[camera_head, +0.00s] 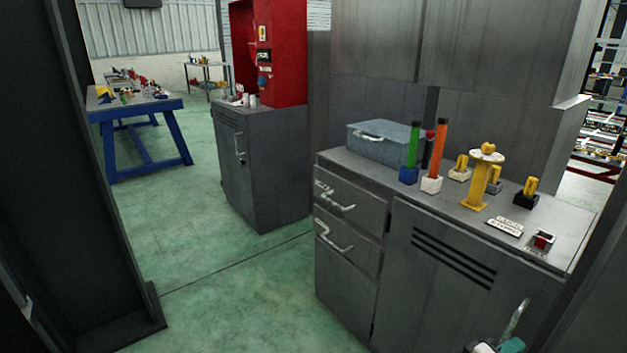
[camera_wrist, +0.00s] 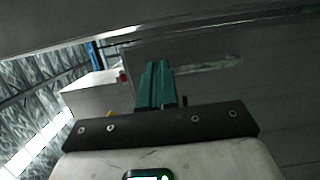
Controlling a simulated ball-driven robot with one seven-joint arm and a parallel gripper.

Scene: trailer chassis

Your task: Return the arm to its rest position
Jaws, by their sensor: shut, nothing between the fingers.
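My gripper (camera_wrist: 158,70) shows in the wrist view as two green fingers pressed together, with nothing between them. A dark bar with bolts and a pale housing lie below the fingers. In the head view, a small white and green part of my arm (camera_head: 510,345) shows at the bottom right edge; the rest of it is out of frame. It is close to the silver handle (camera_head: 516,318) on the grey cabinet door (camera_head: 440,275). A pale, blurred handle-like shape (camera_wrist: 210,65) lies to the right of the fingers in the wrist view. I cannot tell the gap between them.
The grey cabinet's top holds a blue-grey toolbox (camera_head: 385,142), green and orange upright tools, a yellow stand (camera_head: 480,180) and small blocks. Its drawers (camera_head: 350,200) look shut. A second cabinet (camera_head: 265,165) with a red unit stands behind. Open green floor (camera_head: 220,275) lies left.

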